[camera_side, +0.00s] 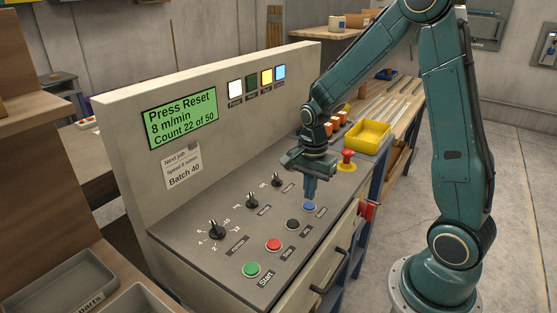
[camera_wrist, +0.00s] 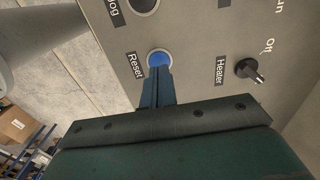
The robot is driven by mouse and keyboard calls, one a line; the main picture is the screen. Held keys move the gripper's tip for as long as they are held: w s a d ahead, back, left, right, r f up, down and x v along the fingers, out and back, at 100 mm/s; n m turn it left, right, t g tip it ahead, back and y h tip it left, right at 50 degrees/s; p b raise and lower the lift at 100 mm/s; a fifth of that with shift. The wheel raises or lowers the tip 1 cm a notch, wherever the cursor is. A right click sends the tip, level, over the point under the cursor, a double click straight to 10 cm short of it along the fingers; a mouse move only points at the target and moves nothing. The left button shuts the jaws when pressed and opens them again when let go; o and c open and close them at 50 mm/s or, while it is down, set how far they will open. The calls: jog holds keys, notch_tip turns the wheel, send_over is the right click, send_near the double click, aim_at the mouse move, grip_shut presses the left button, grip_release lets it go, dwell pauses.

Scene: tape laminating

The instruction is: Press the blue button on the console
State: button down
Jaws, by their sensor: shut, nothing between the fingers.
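The blue button (camera_side: 309,207) sits at the far end of the button row on the console (camera_side: 207,272). It also shows in the wrist view (camera_wrist: 159,59), beside a label reading "Reset". My gripper (camera_side: 309,202) is shut and empty, pointing down over the blue button. In the wrist view my gripper's fingertips (camera_wrist: 158,69) overlap the button's near edge. I cannot tell whether they touch it. The console screen (camera_side: 181,118) reads "Press Reset, 8 m/min, Count 22 of 50".
A black button (camera_side: 293,224), a red button (camera_side: 273,245) and a green button (camera_side: 251,269) line the same row. Black knobs (camera_side: 252,202) stand nearer the upright panel. A red mushroom button (camera_side: 347,157) and a yellow tray (camera_side: 369,135) are beyond my gripper.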

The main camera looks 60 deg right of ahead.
aim_at(309, 206)
jog(key=shift+f, duration=1.05)
jog(key=shift+f, duration=0.45)
jog(key=shift+s+f, duration=0.15)
jog(key=shift+f, duration=0.45)
jog(key=shift+r, duration=0.55)
notch_tip(309, 206, up, 14)
